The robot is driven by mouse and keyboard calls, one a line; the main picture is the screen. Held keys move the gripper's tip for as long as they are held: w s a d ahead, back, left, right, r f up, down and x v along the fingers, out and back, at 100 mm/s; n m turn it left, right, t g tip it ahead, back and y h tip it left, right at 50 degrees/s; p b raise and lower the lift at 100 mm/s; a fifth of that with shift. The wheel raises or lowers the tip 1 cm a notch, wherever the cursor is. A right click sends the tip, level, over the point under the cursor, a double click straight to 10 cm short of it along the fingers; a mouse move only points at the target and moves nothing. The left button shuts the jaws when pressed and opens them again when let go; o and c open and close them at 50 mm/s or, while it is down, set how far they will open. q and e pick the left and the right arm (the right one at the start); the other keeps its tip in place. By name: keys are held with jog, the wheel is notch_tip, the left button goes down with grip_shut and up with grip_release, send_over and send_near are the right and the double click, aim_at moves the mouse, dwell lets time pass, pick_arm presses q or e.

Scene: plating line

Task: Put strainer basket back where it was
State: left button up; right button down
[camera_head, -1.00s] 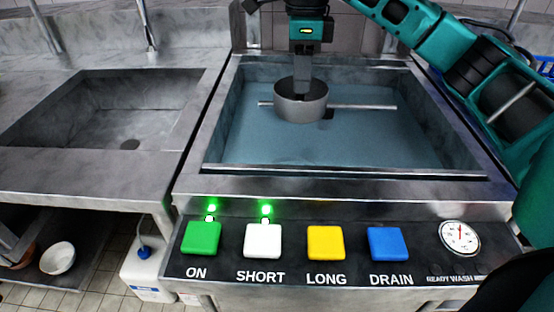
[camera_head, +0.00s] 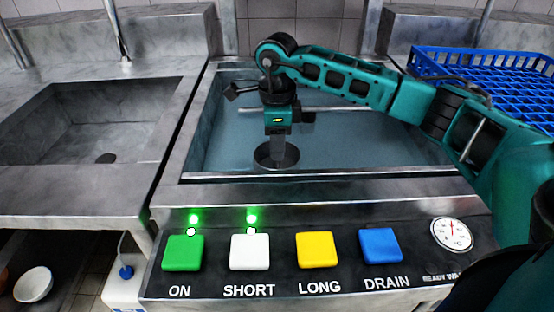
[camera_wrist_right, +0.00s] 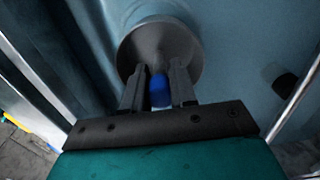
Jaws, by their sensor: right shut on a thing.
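The strainer basket (camera_head: 264,158) is a small grey round cup. It is in the basin of the dishwashing machine, close to the front wall. My right gripper (camera_head: 284,150) points down into it and is shut on it. In the right wrist view the basket (camera_wrist_right: 135,50) shows as a grey round dish just beyond the fingertips (camera_wrist_right: 160,85), with a blue piece (camera_wrist_right: 160,92) between the fingers. I cannot tell whether the basket touches the basin floor or hangs above it. My left gripper is not in view.
The basin's front rim (camera_head: 330,176) is close to the basket. A metal bar (camera_head: 335,109) crosses the basin behind my gripper. A control panel with coloured buttons (camera_head: 318,250) is in front, two green lights lit. A blue rack (camera_head: 490,75) stands right; an empty sink (camera_head: 90,130) is left.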

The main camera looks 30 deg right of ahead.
notch_tip(320, 180, down, 4)
jog(key=shift+f, duration=0.1)
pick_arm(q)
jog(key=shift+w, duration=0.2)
pick_arm(e)
jog(key=shift+f+b, duration=0.1)
jog(key=shift+b, duration=0.25)
jog(key=c, duration=1.2)
grip_release()
jog(key=shift+c, duration=0.2)
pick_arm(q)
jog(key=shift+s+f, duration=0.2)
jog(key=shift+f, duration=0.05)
pick_arm(e)
jog(key=o, duration=0.3)
jog(key=shift+o, duration=0.2)
jog(key=shift+r, duration=0.3)
pick_arm(q)
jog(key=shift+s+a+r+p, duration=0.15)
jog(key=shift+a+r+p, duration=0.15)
jog(key=shift+p, duration=0.55)
pick_arm(e)
notch_tip(320, 180, up, 12)
jog(key=shift+f, duration=0.1)
